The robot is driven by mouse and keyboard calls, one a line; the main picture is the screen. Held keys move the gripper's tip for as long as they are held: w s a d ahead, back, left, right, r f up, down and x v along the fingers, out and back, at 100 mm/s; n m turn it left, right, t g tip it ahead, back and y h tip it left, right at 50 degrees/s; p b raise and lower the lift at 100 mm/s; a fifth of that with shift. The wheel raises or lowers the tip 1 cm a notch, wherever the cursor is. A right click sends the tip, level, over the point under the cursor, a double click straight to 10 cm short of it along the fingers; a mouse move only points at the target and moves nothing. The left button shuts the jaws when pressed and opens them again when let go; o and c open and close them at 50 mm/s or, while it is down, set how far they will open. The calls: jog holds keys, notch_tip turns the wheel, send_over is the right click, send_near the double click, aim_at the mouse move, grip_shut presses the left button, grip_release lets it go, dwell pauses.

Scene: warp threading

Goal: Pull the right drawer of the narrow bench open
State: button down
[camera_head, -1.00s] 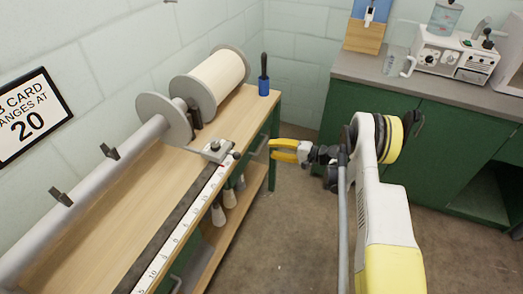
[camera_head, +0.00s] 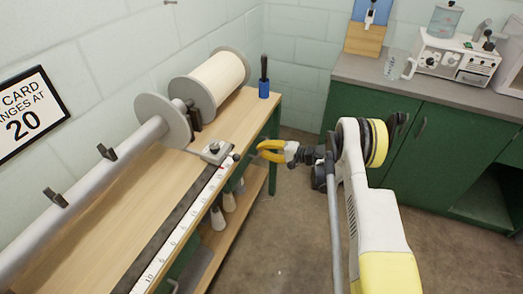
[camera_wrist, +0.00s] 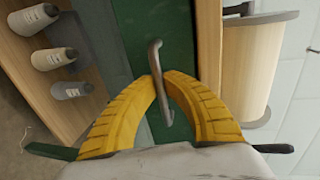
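The narrow bench (camera_head: 110,238) has a pale wooden top and a green frame, and runs along the left wall. Its green drawer front (camera_wrist: 130,25) shows in the wrist view, with a grey bar handle (camera_wrist: 155,58). The drawer front looks flush with the bench. My gripper (camera_wrist: 161,80) has two curved yellow fingers, one on each side of the handle. The fingertips are close together and look shut on the bar. In the head view my gripper (camera_head: 260,150) is at the bench's front side near its far end. The drawer front is mostly hidden there.
Several cones (camera_wrist: 55,58) stand on the lower shelf. A green cabinet (camera_head: 450,150) with a grey counter stands at right. Bare floor lies between bench and cabinet.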

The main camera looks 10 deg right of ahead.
jog(key=f+v, duration=0.2)
jog(key=v, duration=0.7)
jog(key=f+v, duration=0.2)
jog(key=v, duration=0.7)
jog(key=shift+v, duration=0.8)
jog(key=c, duration=1.5)
grip_release()
jog(key=shift+s+d, duration=0.1)
jog(key=shift+d, duration=0.05)
jog(key=v, duration=1.2)
